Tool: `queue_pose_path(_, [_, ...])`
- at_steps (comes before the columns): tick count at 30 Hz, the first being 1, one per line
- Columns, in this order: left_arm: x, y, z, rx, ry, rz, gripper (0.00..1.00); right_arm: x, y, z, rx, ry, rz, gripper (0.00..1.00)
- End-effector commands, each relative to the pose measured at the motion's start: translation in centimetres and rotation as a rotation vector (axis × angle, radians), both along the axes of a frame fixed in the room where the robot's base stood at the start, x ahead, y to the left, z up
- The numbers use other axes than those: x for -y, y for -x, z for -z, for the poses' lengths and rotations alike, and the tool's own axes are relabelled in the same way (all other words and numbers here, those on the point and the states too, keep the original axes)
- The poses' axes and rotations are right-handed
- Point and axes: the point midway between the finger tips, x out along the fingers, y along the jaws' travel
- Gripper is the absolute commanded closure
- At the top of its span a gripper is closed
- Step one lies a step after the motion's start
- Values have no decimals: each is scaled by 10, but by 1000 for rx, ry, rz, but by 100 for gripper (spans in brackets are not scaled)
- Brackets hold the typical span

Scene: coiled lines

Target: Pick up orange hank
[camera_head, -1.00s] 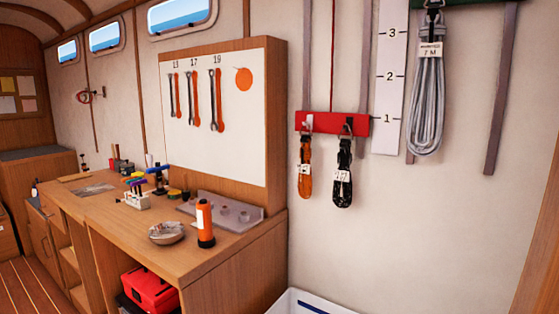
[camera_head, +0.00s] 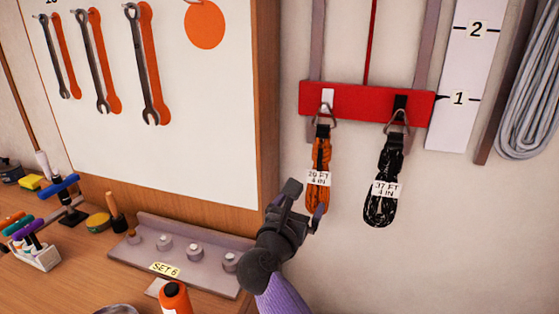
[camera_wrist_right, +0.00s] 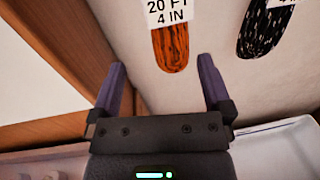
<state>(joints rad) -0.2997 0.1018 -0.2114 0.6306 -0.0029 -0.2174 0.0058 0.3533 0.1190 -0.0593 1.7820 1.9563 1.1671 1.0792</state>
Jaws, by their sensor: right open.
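The orange hank (camera_head: 322,155) hangs by a metal ring from a hook on the red board (camera_head: 365,101). It carries a white tag reading 20 FT 4 IN. My right gripper (camera_head: 304,206) is just below and left of the hank's lower end. In the right wrist view my right gripper (camera_wrist_right: 162,88) has its two fingers wide apart and empty. The lower end of the orange hank (camera_wrist_right: 172,45) shows ahead, beyond the fingertips and between their lines. The left gripper is in no view.
A black hank (camera_head: 385,185) tagged 37 FT 4 IN hangs close on the right. The wooden panel edge (camera_head: 268,100) stands close on the left. A grey SET 6 rack (camera_head: 180,255) is on the bench below. A white bin (camera_wrist_right: 285,150) shows in the wrist view.

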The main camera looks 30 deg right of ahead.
Motion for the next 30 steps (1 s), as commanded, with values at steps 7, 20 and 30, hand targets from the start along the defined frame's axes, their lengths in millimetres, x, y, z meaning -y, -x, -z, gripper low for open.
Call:
queue_pose_path(7, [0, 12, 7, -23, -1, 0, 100, 37, -22, 2, -2, 2, 2, 0])
queue_pose_path(20, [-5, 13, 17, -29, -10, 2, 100, 81, -46, 5, -4, 1, 1, 0])
queue_pose_path(30, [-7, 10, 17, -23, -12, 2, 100, 81, -46, 6, -6, 2, 0, 57])
